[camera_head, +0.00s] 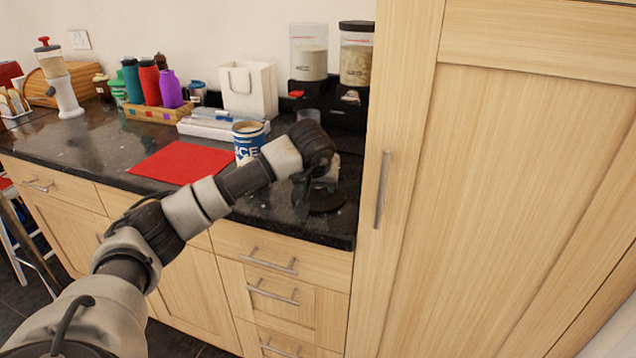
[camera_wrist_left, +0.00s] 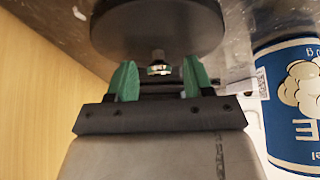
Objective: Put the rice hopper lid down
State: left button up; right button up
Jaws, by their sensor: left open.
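The rice hopper lid (camera_head: 326,199), a dark round disc, lies on the black granite counter near its front right corner. In the left wrist view the lid (camera_wrist_left: 155,22) fills the top middle, with a small metallic knob (camera_wrist_left: 158,67) on its near side. My left gripper (camera_wrist_left: 159,80) is open, its two green fingertips apart on either side of the knob, with no visible contact. In the head view my left gripper (camera_head: 318,182) is just behind the lid, partly hidden by my wrist. The rice hopper (camera_head: 309,52) at the back has no black lid on top. My right gripper is not in view.
A second hopper (camera_head: 356,62) with a black lid stands beside the first. A blue and white rice tin (camera_head: 247,143) is close to my left arm; the tin also shows in the wrist view (camera_wrist_left: 292,105). A red mat (camera_head: 184,162) lies left. A tall wooden cabinet (camera_head: 480,170) bounds the right.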

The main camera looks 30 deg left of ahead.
pick_arm(q)
jog(key=v, duration=1.2)
